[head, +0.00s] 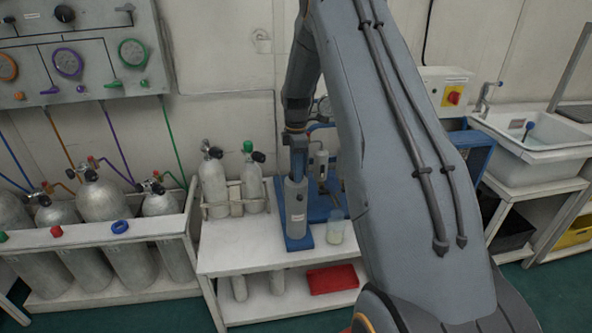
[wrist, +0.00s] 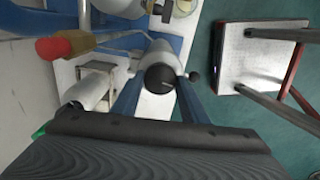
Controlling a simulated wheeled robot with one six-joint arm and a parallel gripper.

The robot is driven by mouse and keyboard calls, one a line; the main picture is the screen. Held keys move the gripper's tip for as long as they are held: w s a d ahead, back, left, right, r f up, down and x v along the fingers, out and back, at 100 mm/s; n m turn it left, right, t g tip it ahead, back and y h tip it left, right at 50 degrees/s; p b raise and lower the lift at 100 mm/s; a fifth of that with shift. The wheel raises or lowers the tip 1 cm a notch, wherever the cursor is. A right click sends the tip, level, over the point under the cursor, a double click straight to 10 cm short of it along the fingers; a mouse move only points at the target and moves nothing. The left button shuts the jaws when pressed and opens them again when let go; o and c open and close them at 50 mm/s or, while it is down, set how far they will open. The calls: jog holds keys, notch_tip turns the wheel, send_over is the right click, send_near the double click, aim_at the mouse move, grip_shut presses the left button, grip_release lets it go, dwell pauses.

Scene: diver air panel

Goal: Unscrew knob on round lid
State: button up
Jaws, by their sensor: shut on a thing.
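A grey upright cylinder (head: 296,208) stands on a blue base on the white bench in the head view. In the wrist view I look down on its pale round lid (wrist: 161,51), with a dark round knob (wrist: 159,78) on top. My gripper (wrist: 160,86) is shut on the knob, one blue finger on each side. In the head view my gripper (head: 297,150) points straight down over the cylinder's top. There the knob and the lid cannot be made out behind the fingers.
A clear cup (head: 335,227) stands just right of the cylinder. Small silver gas bottles (head: 214,178) stand in a rack to its left. A red tray (head: 333,279) lies on the lower shelf. Larger tanks (head: 101,197) stand further left; a sink (head: 540,133) is at the right.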

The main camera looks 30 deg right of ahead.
jog(key=shift+d+n, duration=0.1)
jog(key=shift+n, duration=0.5)
jog(key=o, duration=1.1)
jog(key=shift+r, duration=0.25)
notch_tip(320, 180, up, 7)
jog(key=shift+r+b, duration=0.15)
jog(key=shift+b, duration=0.75)
